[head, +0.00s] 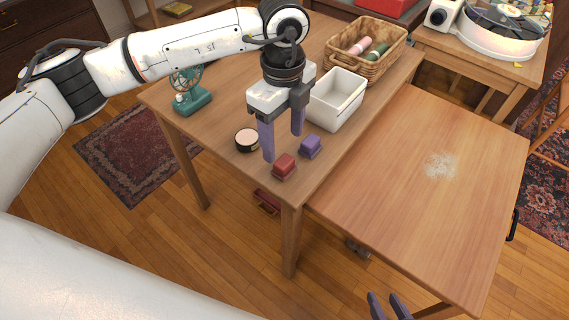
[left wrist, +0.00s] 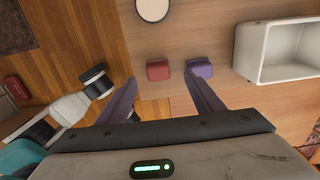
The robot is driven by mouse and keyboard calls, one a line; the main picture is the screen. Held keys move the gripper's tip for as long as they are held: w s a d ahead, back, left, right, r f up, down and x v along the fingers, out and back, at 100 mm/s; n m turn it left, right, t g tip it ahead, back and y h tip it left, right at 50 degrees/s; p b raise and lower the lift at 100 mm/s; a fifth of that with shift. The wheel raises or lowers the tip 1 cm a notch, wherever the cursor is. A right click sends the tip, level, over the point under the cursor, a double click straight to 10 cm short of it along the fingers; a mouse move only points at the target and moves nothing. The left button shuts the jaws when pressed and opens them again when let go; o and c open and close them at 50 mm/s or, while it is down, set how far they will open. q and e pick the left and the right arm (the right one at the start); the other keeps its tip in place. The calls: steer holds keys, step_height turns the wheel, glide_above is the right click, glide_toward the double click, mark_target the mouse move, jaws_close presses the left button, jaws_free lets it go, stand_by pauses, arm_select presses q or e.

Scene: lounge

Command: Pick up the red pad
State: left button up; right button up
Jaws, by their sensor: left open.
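The red pad (head: 284,166) is a small block on the wooden table near its front corner. It also shows in the left wrist view (left wrist: 158,71), between and beyond my fingertips. A purple pad (head: 310,146) lies close beside it, to its right; it shows in the left wrist view (left wrist: 202,67) by the right fingertip. My left gripper (head: 282,147) is open and empty, pointing down near the red pad. In the left wrist view its fingers (left wrist: 160,77) stand apart. My right gripper (head: 386,305) shows only as two separated fingertips at the bottom edge.
A round tin (head: 247,140) lies left of the pads. A white bin (head: 338,99) and a wicker basket (head: 366,50) stand behind. A green fan (head: 192,92) is at the left. The lower table (head: 420,200) at right is bare except for a pale patch.

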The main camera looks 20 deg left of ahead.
mark_target(284, 161)
arm_select(q)
steer(key=f, duration=0.7)
steer(key=shift+s+d+f, duration=0.15)
steer(key=shift+s+d, duration=0.05)
steer(key=shift+s, duration=0.1)
steer(key=shift+c, duration=0.4)
steer(key=c, duration=1)
